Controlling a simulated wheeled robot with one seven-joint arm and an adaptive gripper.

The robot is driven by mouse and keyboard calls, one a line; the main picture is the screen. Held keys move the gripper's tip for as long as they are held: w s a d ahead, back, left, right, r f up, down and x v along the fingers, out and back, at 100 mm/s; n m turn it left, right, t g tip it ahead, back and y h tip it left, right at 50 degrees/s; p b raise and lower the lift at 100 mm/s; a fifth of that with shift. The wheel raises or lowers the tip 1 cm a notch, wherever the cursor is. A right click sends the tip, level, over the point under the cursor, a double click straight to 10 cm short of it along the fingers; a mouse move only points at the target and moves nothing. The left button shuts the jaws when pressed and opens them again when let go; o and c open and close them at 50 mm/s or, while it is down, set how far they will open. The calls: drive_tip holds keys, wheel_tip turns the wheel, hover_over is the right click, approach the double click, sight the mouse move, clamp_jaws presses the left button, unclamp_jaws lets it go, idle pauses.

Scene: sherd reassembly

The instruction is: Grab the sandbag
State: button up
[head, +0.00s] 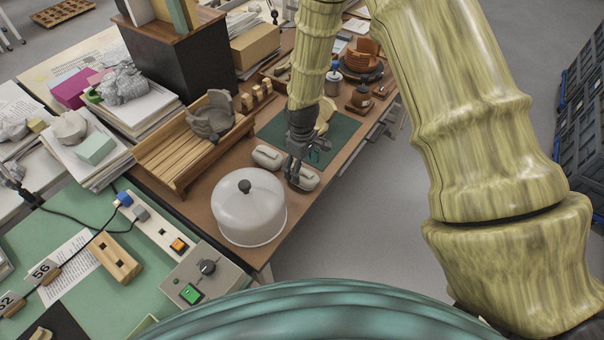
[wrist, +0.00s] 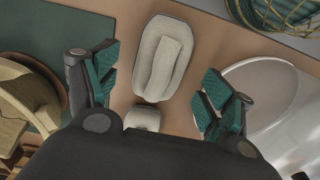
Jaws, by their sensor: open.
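Two pale grey sandbags lie on the brown table in the head view. One sandbag (head: 267,157) is to the left of my gripper (head: 295,171); the other sandbag (head: 304,179) is right below it and partly covered by it. In the wrist view, my gripper (wrist: 158,78) is open and empty. A long pale sandbag (wrist: 164,52) shows between and beyond its two green-padded fingers, touching neither. A second pale bag (wrist: 143,118) shows lower down, partly hidden by the gripper body.
A translucent dome with a dark knob (head: 248,212) stands close to the sandbags, and also shows at right in the wrist view (wrist: 262,97). A green mat (head: 341,135) lies behind the gripper. A wooden slatted rack (head: 168,155) stands at left. The table edge is close at right.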

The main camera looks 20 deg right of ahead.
drive_tip(key=shift+f, duration=1.1)
drive_tip(key=c, duration=1.4)
drive_tip(key=shift+c, duration=0.5)
drive_tip(key=shift+r, duration=0.2)
